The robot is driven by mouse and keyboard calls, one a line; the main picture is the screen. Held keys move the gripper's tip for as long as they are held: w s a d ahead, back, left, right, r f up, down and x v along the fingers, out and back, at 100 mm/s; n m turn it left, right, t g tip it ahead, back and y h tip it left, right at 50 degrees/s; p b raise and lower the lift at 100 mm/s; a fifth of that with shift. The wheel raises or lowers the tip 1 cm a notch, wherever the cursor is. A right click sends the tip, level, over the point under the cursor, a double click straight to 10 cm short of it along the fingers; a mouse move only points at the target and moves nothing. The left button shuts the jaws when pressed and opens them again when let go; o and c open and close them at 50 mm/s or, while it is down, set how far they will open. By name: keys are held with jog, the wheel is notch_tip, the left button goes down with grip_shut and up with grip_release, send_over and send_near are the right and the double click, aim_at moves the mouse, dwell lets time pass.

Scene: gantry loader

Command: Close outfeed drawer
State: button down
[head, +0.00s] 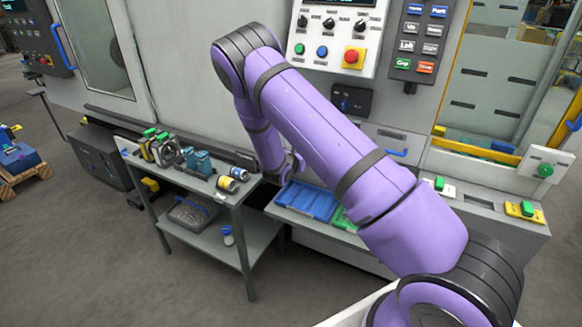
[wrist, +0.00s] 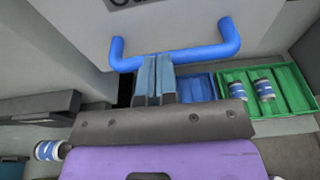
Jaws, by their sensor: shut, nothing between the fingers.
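In the wrist view, a grey panel (wrist: 175,22) carries a blue bar handle (wrist: 205,52) and part of a dark label at the top edge. I take it for the outfeed drawer's front; how far it stands open I cannot tell. My gripper (wrist: 155,80) is shut and empty, its fingertips at the middle of the handle. Whether they touch it is unclear. In the head view my purple arm hides most of this area.
A blue tray (head: 306,200) and a green tray (wrist: 270,90) holding cylinders lie on the ledge below. A grey cart (head: 210,187) with tools stands left. A blue-handled panel (head: 395,142) is right of my arm, under the control panels. Floor is free in front of the cart.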

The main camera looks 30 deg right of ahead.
jog(key=r+x, duration=0.1)
jog(key=x, duration=0.4)
jog(key=r+x, duration=0.1)
jog(key=x, duration=0.3)
jog(key=r+x, duration=0.1)
jog(key=x, duration=0.4)
jog(key=shift+w+d+f, duration=0.1)
jog(key=shift+w+d, duration=0.35)
jog(key=shift+d, duration=0.05)
jog(key=shift+w+d, duration=0.1)
jog(key=shift+d, duration=0.1)
